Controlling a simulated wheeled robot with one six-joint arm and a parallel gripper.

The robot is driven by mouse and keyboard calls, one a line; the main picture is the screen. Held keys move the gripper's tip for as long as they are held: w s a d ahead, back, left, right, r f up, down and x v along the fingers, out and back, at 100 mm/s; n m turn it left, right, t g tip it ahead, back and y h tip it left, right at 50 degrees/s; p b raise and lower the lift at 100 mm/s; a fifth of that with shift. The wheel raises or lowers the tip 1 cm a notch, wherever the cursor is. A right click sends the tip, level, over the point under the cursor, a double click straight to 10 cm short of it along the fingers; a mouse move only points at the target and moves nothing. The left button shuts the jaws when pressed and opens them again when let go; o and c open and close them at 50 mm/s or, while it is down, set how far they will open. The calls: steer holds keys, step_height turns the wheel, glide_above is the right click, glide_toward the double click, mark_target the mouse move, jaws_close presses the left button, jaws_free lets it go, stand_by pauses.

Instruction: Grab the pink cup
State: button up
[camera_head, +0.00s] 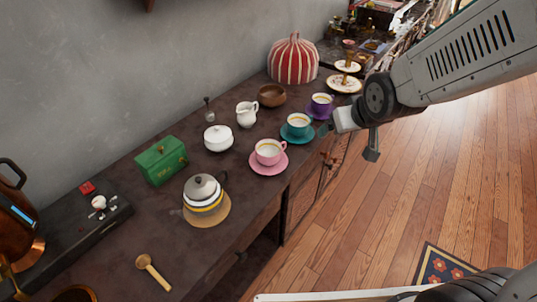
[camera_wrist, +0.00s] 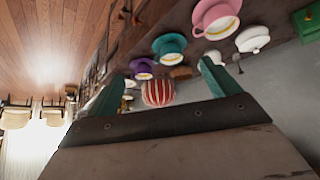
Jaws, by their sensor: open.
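The pink cup (camera_head: 267,152) stands upright on a pink saucer (camera_head: 271,171) near the front edge of the dark counter. The pink cup also shows at the top of the wrist view (camera_wrist: 217,16), which looks upside down. My gripper (camera_head: 325,130) is to the right of the pink cup, close to the teal cup (camera_head: 297,121) and its saucer; its fingertips are small and hard to make out there. In the wrist view my gripper (camera_wrist: 162,82) has its two teal fingers spread wide, with nothing between them held. The pink cup is apart from the fingers.
A purple cup (camera_head: 321,101) stands behind the teal one. A white sugar bowl (camera_head: 218,139), creamer (camera_head: 247,115), wooden bowl (camera_head: 272,95), green box (camera_head: 161,160) and white teapot (camera_head: 203,194) are around. A striped cosy (camera_head: 293,60) stands farther back. Open floor (camera_head: 400,180) lies right of the counter.

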steer(key=w+a+f+n+t+y, duration=0.2)
steer(key=w+a+f+t, duration=0.1)
steer(key=w+a+f, duration=0.4)
steer(key=n+t+y, duration=0.1)
steer(key=t+y, duration=0.1)
steer(key=y, duration=0.2)
glide_toward(263, 145)
steer(key=x, duration=0.6)
steer(key=shift+w+a+f, duration=0.1)
steer(key=shift+w+f, duration=0.05)
steer(key=shift+w, duration=0.15)
steer(key=c, duration=0.8)
